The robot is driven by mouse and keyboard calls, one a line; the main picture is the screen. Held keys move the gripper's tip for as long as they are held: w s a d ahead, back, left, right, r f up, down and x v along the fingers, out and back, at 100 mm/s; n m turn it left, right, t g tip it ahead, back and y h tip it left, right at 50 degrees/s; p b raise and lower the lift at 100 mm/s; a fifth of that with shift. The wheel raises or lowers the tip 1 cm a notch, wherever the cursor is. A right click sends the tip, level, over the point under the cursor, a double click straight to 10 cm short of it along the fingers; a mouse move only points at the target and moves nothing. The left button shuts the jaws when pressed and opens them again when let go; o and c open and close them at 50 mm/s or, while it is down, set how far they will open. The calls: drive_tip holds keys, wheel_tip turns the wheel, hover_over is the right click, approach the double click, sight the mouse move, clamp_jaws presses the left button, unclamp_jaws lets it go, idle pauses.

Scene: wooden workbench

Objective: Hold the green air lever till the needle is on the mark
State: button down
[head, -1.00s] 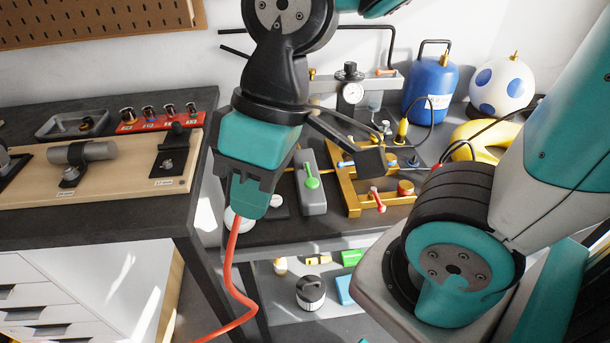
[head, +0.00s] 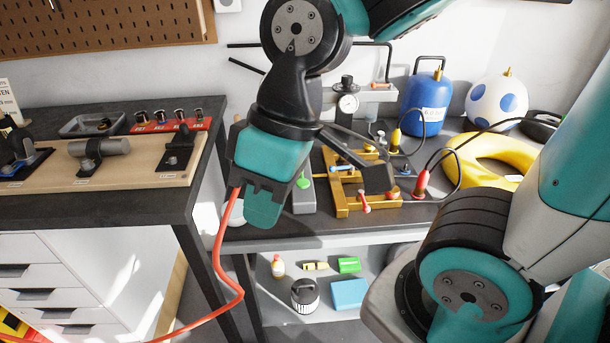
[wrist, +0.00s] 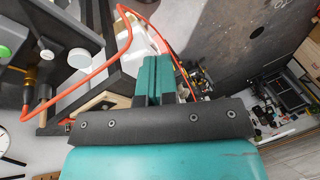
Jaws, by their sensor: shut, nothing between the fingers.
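The green lever (head: 303,182) sits on a grey block (head: 304,198) on the bench, partly hidden behind my gripper. My gripper (head: 262,212) is shut and empty. In the head view it is just left of and in front of the lever, with a gap in the picture; I cannot tell the depth. In the wrist view my shut teal fingers (wrist: 154,72) hold nothing, and a round green part (wrist: 4,51) shows at the left edge.
An orange hose (head: 224,255) hangs close by my gripper. Right of the lever is a yellow frame (head: 340,205) with a red-knobbed lever (head: 364,199). A blue tank (head: 425,108), a ball (head: 497,100) and a yellow ring (head: 470,160) stand farther right.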

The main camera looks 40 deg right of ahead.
drive_tip(key=w+d+n+h+p, duration=0.2)
drive_tip(key=w+d+p, duration=0.1)
drive_tip(key=w+d, duration=0.8)
drive_tip(key=n+h+p, duration=0.2)
hover_over(304, 183)
wheel_tip(304, 183, down, 6)
drive_tip(key=shift+d, duration=0.15)
wheel_tip(304, 183, down, 14)
drive_tip(key=p, duration=0.2)
drive_tip(key=shift+w+p, duration=0.1)
drive_tip(key=shift+p, duration=0.25)
